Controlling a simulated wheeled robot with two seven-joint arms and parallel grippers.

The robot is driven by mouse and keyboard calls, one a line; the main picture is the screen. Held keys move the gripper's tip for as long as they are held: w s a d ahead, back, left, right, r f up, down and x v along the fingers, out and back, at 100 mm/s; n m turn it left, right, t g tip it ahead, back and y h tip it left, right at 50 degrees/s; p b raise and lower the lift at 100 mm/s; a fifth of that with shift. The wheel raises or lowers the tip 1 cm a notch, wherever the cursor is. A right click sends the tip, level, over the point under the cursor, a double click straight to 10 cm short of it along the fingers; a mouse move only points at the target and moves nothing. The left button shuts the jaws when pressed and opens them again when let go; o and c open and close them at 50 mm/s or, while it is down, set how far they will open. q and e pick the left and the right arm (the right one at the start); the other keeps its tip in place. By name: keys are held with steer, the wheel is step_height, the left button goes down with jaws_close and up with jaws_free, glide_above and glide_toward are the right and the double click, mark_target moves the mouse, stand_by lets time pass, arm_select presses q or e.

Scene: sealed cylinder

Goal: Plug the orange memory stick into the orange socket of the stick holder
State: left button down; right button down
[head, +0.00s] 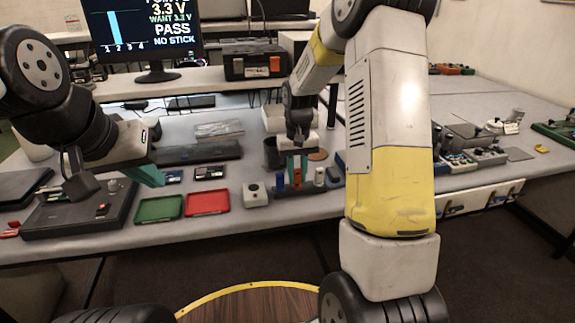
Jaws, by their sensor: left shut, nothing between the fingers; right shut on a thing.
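The stick holder (308,191) is a dark low block near the front edge of the table, with a blue piece (279,182) and a white piece (319,176) standing in its row. My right gripper (297,167) points down over the holder, its teal fingers shut on the orange memory stick (297,178). The stick is upright at the holder's row. The orange socket is hidden, and I cannot tell whether the stick is in it or just above.
A green tray (159,209), a red tray (207,202) and a white box (255,195) lie left of the holder. A dark cup (272,153) stands behind it. A black device (75,220) is at far left. The monitor (142,32) reads "PASS" and "NO STICK".

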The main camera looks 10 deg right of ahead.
steer(key=shift+f, duration=0.45)
steer(key=c, duration=1.1)
jaws_free()
steer(key=shift+c, duration=0.2)
step_height(320, 180, up, 7)
steer(key=shift+f, duration=0.1)
steer(key=shift+r, duration=0.45)
